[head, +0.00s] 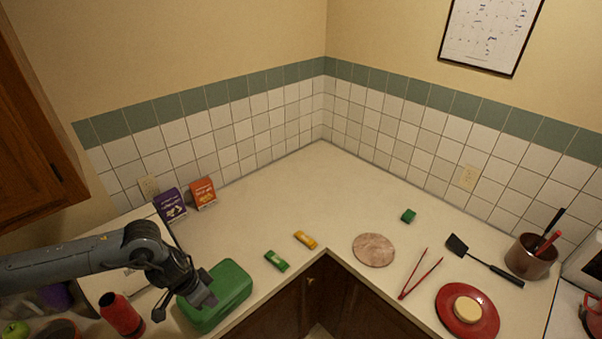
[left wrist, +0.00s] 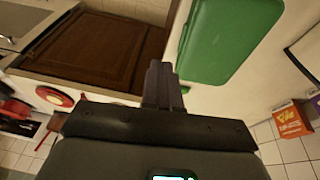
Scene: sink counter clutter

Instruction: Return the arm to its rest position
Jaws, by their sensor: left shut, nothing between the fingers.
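My left arm (head: 80,262) reaches in from the left in the head view. Its gripper (head: 207,301) hangs over the green box (head: 232,293) near the counter's front edge. In the left wrist view the fingers (left wrist: 161,84) are together with nothing between them, and the green box (left wrist: 228,38) shows beside them, apart. I cannot tell the exact height of the gripper above the box. My right gripper is not in view.
A red bottle (head: 121,314) stands left of the green box. Purple (head: 170,204) and orange (head: 202,193) boxes stand by the wall. Green (head: 276,261) and yellow (head: 305,240) packets lie right of the gripper. The counter's back corner (head: 315,175) is clear.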

